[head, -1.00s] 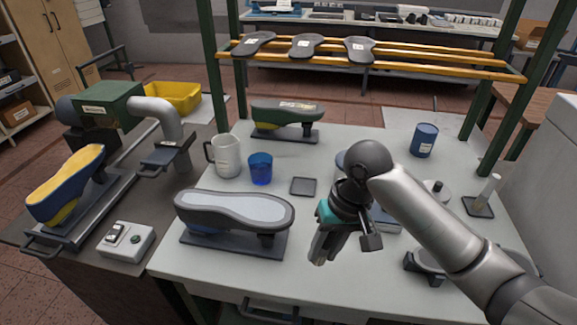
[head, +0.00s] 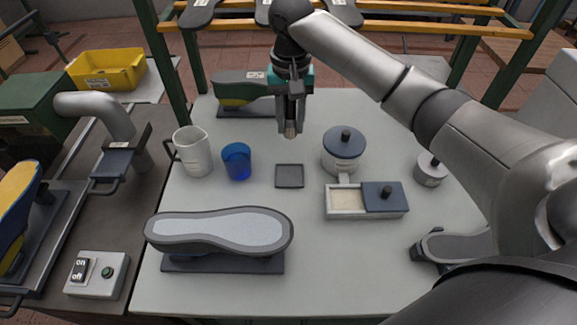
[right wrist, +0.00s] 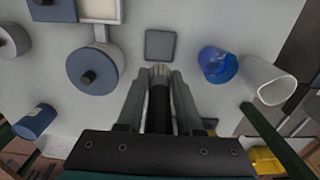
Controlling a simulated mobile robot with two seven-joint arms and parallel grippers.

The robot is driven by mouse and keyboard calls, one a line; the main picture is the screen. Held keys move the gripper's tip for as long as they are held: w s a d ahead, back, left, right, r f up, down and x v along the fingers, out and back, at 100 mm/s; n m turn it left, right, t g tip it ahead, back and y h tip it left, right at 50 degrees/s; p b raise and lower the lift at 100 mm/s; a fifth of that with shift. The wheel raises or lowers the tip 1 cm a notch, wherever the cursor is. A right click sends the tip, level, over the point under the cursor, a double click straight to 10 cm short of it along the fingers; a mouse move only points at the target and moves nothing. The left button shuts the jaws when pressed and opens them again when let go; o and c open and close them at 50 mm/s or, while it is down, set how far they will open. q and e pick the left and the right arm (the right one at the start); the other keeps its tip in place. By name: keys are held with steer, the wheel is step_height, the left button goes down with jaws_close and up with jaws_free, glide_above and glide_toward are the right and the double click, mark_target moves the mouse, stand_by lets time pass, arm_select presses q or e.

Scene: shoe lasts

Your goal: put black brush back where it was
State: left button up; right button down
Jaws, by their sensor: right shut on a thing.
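The black brush (right wrist: 159,105) is clamped between the fingers of my right gripper (head: 290,110), its pale bristles pointing away from the palm. In the head view its bristle end (head: 290,131) points down above the back middle of the table; most of the handle is hidden by the fingers. A small dark square tray (head: 289,176) lies empty on the table, in front of the brush in the head view; the right wrist view also shows it (right wrist: 160,45) just beyond the bristles. My left gripper is not in view.
A blue cup (head: 237,161) and a white jug (head: 193,152) stand left of the tray. A blue-lidded pot (head: 343,152) and a part-open box (head: 347,201) stand right.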

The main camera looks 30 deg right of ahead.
step_height(320, 180, down, 10)
steer(key=shift+r+b, duration=0.1)
steer(key=shift+b, duration=0.7)
step_height(320, 180, down, 5)
steer(key=shift+r+b, duration=0.1)
steer(key=shift+b, duration=0.45)
steer(key=c, duration=0.6)
jaws_free()
steer(key=shift+o, duration=0.2)
step_height(320, 180, up, 12)
steer(key=p, duration=0.2)
steer(key=shift+p, duration=0.3)
